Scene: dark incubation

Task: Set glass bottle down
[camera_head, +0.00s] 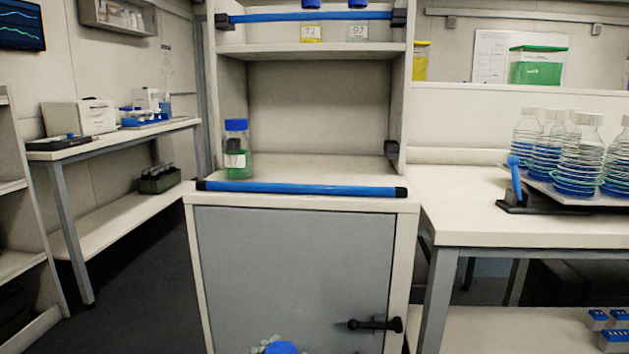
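A glass bottle (237,160) with a blue cap, a pale label and green liquid stands upright on the left side of the open cabinet's lower shelf (318,168). It is behind the blue front bar (300,188), and nothing is holding it. A round blue cap-like top (281,348) with small whitish pieces beside it shows at the bottom edge. Most of it is cut off, so I cannot tell what it belongs to or whether anything grips it. I can make out neither of my grippers.
The cabinet shelf is clear right of the bottle. Below is a grey door (290,260) with a dark handle (375,325). At right, a bench (470,215) bears a shaker platform (575,196) with several bottles. A side bench (125,135) with equipment stands at left.

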